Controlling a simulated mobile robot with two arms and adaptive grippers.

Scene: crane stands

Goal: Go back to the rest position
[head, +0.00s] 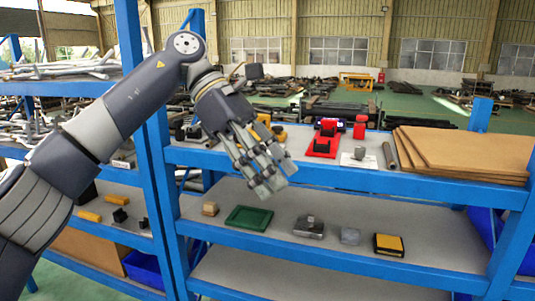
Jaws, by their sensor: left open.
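My left arm comes in from the left and reaches up in front of the blue shelf rack (330,174). My left gripper (268,186) hangs at the end of it, pointing down and to the right. Its fingers are apart and nothing shows between them. It is in front of the upper shelf's front edge and hides part of that shelf. My right gripper is not in the head view.
The upper shelf holds a red stand (323,144), a red part (360,127) and stacked brown boards (465,152). The lower shelf holds a green tray (249,218), a wooden block (210,209), a grey metal part (309,227) and a yellow-black box (388,245). A blue upright (150,150) stands close to my arm.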

